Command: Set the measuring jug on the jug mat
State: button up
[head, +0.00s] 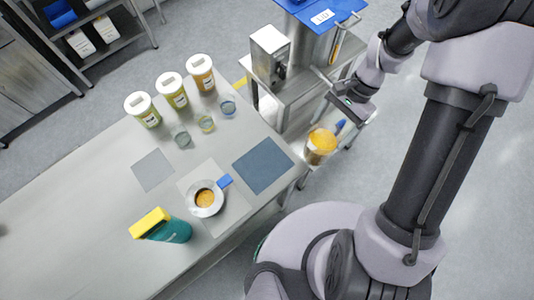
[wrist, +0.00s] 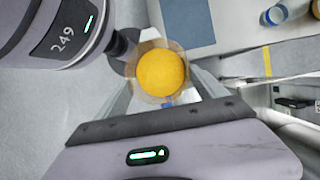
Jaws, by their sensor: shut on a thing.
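The measuring jug (head: 320,146), clear with orange-yellow contents and a blue handle, is held right of the worktable's end. It also shows in the wrist view (wrist: 161,72), between the fingers. My gripper (head: 344,119) is shut on it at the handle side; the fingers (wrist: 166,100) partly hide the handle. The jug looks upright. A dark blue-grey mat (head: 263,165), which looks like the jug mat, lies bare at the table's right end, left of the jug. It also shows in the wrist view (wrist: 186,20).
A pale vessel with a blue handle (head: 205,198) stands on a light grey mat. A teal container with yellow top (head: 163,226), several lidded tubs (head: 172,90) and small glasses (head: 206,123) occupy the table (head: 70,215). The filler (head: 300,50) stands behind.

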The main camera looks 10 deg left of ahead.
jog(key=s+a+f+b, duration=0.1)
jog(key=a+f, duration=0.1)
jog(key=a, duration=0.6)
jog(key=s+a+f+b, duration=0.1)
jog(key=s+a+f, duration=0.1)
jog(key=a, duration=0.5)
jog(key=shift+a+f, duration=0.35)
jog(key=shift+f, duration=0.15)
